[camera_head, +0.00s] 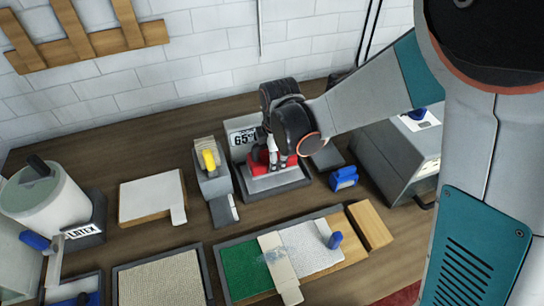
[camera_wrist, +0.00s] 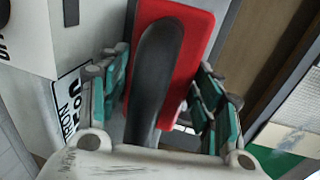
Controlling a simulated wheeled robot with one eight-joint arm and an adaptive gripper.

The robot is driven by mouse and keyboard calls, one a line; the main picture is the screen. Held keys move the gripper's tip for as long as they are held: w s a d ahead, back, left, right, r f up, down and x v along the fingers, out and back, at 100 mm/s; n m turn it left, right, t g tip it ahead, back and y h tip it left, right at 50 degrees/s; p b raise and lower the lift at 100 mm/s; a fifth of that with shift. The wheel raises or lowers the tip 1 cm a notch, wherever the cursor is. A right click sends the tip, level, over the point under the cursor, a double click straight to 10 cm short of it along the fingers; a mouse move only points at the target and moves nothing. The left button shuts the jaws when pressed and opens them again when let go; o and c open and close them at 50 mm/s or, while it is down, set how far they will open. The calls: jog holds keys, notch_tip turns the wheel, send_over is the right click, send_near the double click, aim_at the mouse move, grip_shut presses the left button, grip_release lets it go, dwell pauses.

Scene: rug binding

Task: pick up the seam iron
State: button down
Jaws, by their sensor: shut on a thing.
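The seam iron, red with a dark handle, shows in the head view (camera_head: 287,162) partly hidden behind my gripper (camera_head: 268,150). It sits over or just above a grey stand (camera_head: 275,184) with a dark rim. I cannot tell whether it touches the stand. In the wrist view the red body (camera_wrist: 196,35) lies beyond the fingers and the dark handle (camera_wrist: 155,75) runs between them. My gripper (camera_wrist: 160,98) is shut on the handle, one finger on each side. The iron's underside is hidden.
Behind the iron is a box with a "65" display (camera_head: 243,138). Close left is a grey device with a yellow roll (camera_head: 209,159). A blue item (camera_head: 344,178) lies to the right. In front is a tray with green and white pieces (camera_head: 243,270). A large grey box (camera_head: 390,165) stands right.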

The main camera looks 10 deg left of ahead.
notch_tip(320, 180, up, 17)
jog(key=p, duration=1)
